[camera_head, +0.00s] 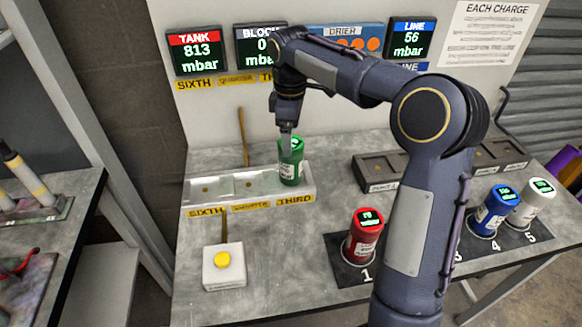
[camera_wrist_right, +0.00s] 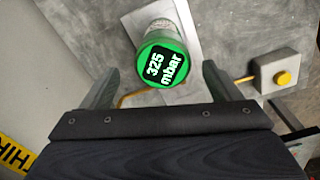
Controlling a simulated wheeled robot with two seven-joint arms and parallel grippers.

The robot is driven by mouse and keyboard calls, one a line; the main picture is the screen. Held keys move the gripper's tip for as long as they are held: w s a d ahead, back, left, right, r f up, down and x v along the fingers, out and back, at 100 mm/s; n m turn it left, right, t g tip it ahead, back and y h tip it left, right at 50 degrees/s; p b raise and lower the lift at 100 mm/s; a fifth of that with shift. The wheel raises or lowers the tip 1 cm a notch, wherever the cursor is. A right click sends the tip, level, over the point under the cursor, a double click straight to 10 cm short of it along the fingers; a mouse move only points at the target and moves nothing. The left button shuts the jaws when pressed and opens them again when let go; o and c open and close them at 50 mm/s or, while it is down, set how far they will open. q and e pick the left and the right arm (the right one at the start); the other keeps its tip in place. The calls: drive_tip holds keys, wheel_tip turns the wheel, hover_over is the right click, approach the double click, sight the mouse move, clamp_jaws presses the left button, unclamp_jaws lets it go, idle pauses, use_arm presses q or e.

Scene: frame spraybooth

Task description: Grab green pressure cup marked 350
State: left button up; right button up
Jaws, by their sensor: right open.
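The green pressure cup (camera_head: 291,168) stands upright in the slot labelled THIRD, at the right end of a clear tray (camera_head: 225,197). In the right wrist view the green cup's lid (camera_wrist_right: 163,66) reads 325 mbar, not 350. My right gripper (camera_head: 287,143) is directly above and at the cup's top. In the wrist view its two fingers (camera_wrist_right: 158,84) are apart, with the cup lid beyond and between them. Whether the fingers touch the cup is not clear. My left gripper is not in view.
A red cup (camera_head: 365,235), a blue cup (camera_head: 493,212) and a white cup (camera_head: 540,198) stand on a dark numbered mat; my arm hides the middle. A yellow button box (camera_head: 223,265) sits front left. Displays read TANK 813 (camera_head: 197,52), BLOCK 0 and LINE 56.

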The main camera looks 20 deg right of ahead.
sight(291, 162)
wheel_tip(291, 162, down, 8)
drive_tip(key=shift+s+r, duration=0.1)
drive_tip(key=shift+s, duration=0.05)
idle(0.3)
drive_tip(key=c, duration=1.5)
drive_tip(key=shift+r, duration=0.1)
drive_tip(key=shift+c, duration=1)
